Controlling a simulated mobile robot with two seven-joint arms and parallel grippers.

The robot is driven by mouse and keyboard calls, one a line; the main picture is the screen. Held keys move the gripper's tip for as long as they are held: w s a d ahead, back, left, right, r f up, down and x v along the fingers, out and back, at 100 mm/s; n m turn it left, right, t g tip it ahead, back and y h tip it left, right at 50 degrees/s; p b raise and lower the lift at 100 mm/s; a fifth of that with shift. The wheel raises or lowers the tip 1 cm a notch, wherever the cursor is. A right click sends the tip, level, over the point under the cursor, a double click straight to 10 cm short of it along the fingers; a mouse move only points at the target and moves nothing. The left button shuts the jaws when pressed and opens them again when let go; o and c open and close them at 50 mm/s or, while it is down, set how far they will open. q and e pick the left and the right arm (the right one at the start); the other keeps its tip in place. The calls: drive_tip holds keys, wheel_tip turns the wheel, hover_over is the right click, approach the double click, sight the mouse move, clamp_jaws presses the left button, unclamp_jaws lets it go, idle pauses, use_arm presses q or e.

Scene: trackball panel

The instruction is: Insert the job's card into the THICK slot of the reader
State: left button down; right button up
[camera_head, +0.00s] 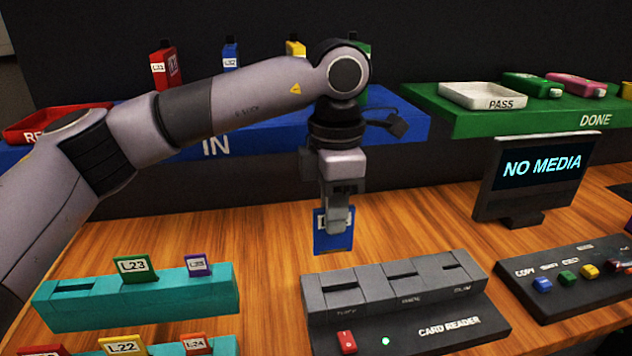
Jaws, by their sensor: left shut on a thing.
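A blue card (323,241) with a pale label hangs upright from my left gripper (337,208), which is shut on its top; the label is partly hidden by the finger. The grey card reader (412,287) stands on the table in front, with several slots in a row. The card is above and behind the reader's left part, apart from it. The small slot labels are hard to read; the left one may say THICK. The reader has a red switch (346,342) and a lit green light. My right gripper is not in view.
A teal rack (134,297) with cards stands at left. A NO MEDIA screen (535,177) and a button panel (575,282) stand at right. Behind are the blue IN shelf (265,138) and green DONE shelf (480,117) with a PASS tray (482,97).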

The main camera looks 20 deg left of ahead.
sight(343, 247)
use_arm(q)
drive_tip(key=shift+w+d+f, duration=0.1)
drive_tip(key=shift+d+f, duration=0.1)
drive_tip(key=shift+d, duration=0.6)
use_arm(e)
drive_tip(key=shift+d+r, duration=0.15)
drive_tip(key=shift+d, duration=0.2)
use_arm(q)
drive_tip(key=shift+f, duration=0.15)
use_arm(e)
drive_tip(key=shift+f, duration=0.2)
use_arm(q)
drive_tip(key=shift+f+b, duration=2.2)
drive_tip(key=shift+f, duration=0.6)
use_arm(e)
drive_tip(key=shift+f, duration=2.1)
use_arm(q)
drive_tip(key=shift+f+b, duration=2.25)
drive_tip(key=shift+f, duration=0.5)
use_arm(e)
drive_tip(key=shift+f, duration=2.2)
use_arm(q)
drive_tip(key=c, duration=1.1)
unclamp_jaws()
drive_tip(key=shift+o, duration=0.2)
